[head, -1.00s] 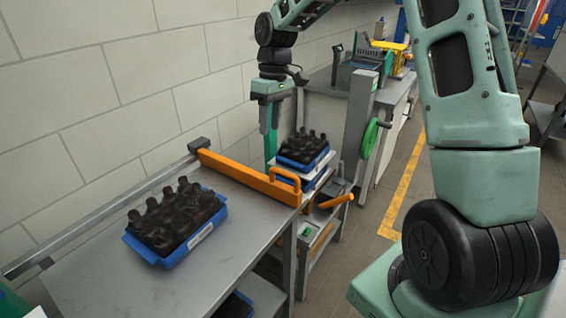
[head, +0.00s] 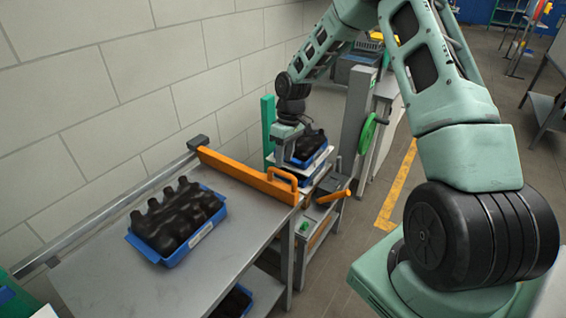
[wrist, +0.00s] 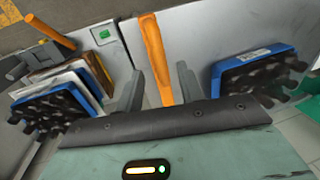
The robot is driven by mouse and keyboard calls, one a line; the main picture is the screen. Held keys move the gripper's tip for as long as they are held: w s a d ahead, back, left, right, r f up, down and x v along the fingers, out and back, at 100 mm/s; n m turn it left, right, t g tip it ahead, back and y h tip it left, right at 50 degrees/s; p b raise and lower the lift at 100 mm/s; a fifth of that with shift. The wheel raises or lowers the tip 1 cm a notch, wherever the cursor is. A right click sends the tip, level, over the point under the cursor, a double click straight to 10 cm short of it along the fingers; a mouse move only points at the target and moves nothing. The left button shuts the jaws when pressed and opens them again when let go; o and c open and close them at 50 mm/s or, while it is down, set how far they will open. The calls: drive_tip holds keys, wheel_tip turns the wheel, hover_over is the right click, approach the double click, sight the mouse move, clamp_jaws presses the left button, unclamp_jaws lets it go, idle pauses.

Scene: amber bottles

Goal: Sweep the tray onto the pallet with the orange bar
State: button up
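A blue tray (head: 178,257) of dark bottles (head: 180,215) stands on the grey table; it also shows at the right of the wrist view (wrist: 222,78). The orange bar (head: 235,172) with its loop handle lies across the table's far end, beyond the tray and apart from it. The pallet (head: 300,160) stands past the bar and bears blue trays of bottles, also at the left of the wrist view. My gripper (wrist: 160,88) is open, its fingers apart, with orange (wrist: 155,55) visible between and beyond them. In the head view its fingertips are hard to make out.
A rail (head: 110,208) runs along the wall side of the table. An orange lever (head: 333,196) and a green button (head: 305,226) sit beside the pallet. Table surface in front of the tray is bare.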

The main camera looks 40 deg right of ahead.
drive_tip(key=shift+s+a+f+p, duration=0.1)
drive_tip(key=shift+a+f+p, duration=0.1)
drive_tip(key=shift+f, duration=0.8)
drive_tip(key=shift+s+a+f+p, duration=0.1)
drive_tip(key=shift+a+f+p, duration=0.1)
drive_tip(key=shift+f, duration=0.75)
